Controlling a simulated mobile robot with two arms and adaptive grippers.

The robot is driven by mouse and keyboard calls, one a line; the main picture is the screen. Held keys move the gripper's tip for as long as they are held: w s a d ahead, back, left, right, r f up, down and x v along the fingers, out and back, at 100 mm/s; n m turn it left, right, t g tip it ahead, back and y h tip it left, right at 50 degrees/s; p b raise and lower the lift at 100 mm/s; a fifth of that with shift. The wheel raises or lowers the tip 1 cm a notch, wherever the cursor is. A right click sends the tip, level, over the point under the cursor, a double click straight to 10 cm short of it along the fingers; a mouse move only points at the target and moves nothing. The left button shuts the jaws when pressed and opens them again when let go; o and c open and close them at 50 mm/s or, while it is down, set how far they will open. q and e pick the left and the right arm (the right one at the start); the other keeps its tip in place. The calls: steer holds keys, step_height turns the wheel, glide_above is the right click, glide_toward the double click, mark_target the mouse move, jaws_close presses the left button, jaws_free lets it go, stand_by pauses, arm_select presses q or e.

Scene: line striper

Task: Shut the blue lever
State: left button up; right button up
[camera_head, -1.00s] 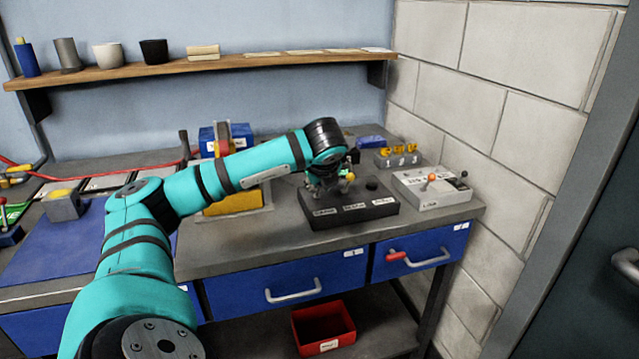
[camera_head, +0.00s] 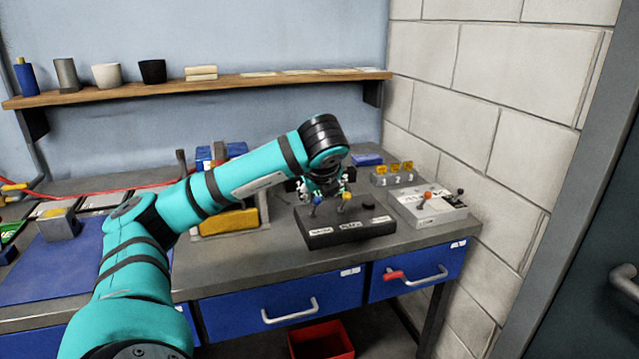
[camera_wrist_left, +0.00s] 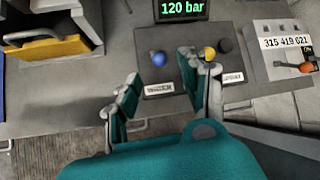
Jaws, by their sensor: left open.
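The blue lever (camera_head: 317,199) has a round blue knob and stands at the left of a black control box (camera_head: 350,235) on the bench. Its knob also shows in the left wrist view (camera_wrist_left: 159,59), just beyond the gap between my fingers. A yellow-knobbed lever (camera_head: 345,197) stands to its right, partly behind a finger in the wrist view. My left gripper (camera_head: 328,188) is open and empty, above and behind the blue knob in the head view. Its fingers (camera_wrist_left: 160,75) are spread apart in the wrist view, with no clear contact on the blue lever.
A black knob (camera_head: 370,206) sits at the box's right. A display (camera_wrist_left: 182,9) reading 120 bar stands behind the box. A grey switch box (camera_head: 428,208) is to the right. A yellow-fronted holder (camera_head: 229,222) is to the left. Blue drawers (camera_head: 420,271) are below.

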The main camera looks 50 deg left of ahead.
arm_select(q)
steer(key=shift+v, duration=2.55)
